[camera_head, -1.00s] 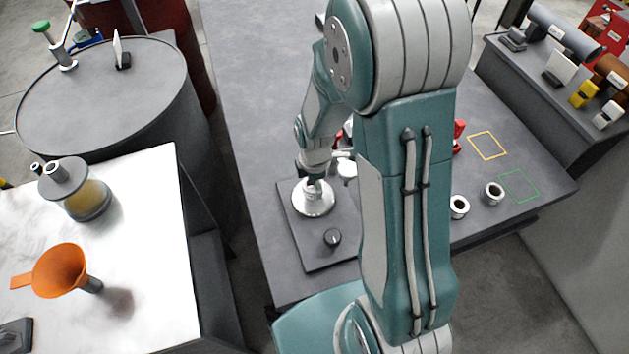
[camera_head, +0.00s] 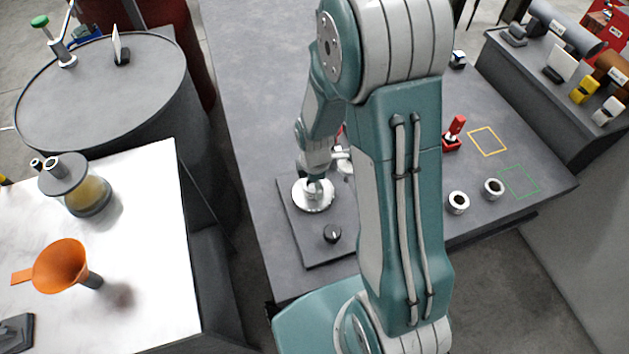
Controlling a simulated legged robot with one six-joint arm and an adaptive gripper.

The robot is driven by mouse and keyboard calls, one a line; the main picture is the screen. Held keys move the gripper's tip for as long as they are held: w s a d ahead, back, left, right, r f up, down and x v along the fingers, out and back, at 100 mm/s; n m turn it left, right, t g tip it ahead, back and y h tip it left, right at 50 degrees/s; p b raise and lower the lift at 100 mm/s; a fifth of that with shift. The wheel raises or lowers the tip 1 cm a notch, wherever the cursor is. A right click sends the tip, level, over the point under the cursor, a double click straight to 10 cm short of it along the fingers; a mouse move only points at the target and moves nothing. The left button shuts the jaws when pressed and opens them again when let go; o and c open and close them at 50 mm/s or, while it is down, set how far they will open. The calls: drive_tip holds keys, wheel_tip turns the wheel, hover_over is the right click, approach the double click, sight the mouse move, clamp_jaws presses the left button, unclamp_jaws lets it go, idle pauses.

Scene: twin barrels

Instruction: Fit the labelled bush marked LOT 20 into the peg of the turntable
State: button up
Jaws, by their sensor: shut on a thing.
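My gripper (camera_head: 314,180) points down over the turntable, a pale round disc (camera_head: 322,206) on a dark grey base plate (camera_head: 300,245). It is shut on a small pale bush (camera_head: 313,191) at the middle of the disc. The peg is hidden by the gripper and bush, so I cannot tell whether the bush is around it or just above it. No LOT 20 mark can be read. Two other white bushes with dark bores, one nearer (camera_head: 459,202) and one to its right (camera_head: 493,188), stand upright on the table.
A red block with a red lever (camera_head: 453,138) is right of my arm. Yellow (camera_head: 488,141) and green (camera_head: 519,181) outlines mark bare table. A white table with an orange funnel (camera_head: 62,268) is at left.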

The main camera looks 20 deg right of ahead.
drive_tip(key=o, duration=1.2)
wheel_tip(320, 180, up, 12)
